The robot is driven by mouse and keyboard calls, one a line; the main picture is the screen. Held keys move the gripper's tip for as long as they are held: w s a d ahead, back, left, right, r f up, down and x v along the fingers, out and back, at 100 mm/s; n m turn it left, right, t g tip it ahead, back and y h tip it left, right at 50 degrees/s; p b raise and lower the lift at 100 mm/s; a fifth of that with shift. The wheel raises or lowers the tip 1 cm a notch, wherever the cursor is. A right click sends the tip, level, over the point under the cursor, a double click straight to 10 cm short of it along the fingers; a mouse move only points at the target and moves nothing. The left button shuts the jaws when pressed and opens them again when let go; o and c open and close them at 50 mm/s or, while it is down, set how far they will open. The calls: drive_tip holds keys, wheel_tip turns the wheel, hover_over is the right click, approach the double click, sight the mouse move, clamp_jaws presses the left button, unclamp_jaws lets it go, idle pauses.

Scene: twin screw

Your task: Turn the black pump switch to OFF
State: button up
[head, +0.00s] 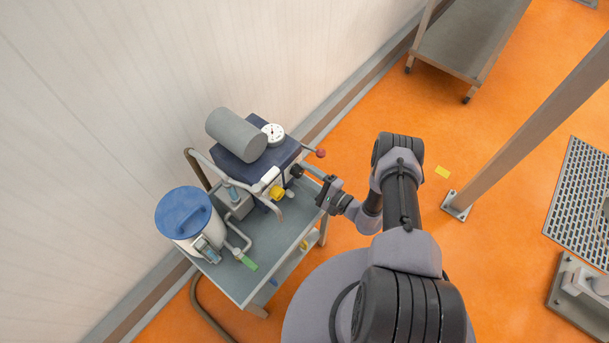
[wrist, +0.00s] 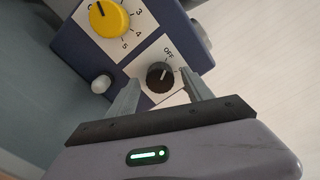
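The black pump switch (wrist: 160,76) is a round knob on a white label plate, with a pale pointer line on its face. The word OFF is printed just above it; the line points up, slightly to the right. The label's right side is partly hidden by a finger. My gripper (wrist: 161,84) is open, with one finger on each side of the knob and the tips near its level; I cannot tell whether they touch it. In the head view my gripper (head: 325,192) is at the right side of the cart, by the dark blue pump box (head: 262,150).
A yellow numbered dial (wrist: 108,18) and a pale button (wrist: 101,83) sit left of the switch. The box stands on a grey cart (head: 290,235) with pipes, a blue-lidded tank (head: 183,212) and a red-tipped lever (head: 320,153). Orange floor to the right is partly open.

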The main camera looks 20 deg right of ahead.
drive_tip(key=p+v, duration=0.3)
drive_tip(key=v, duration=1.4)
drive_tip(key=shift+s, duration=0.15)
drive_tip(key=shift+d, duration=0.1)
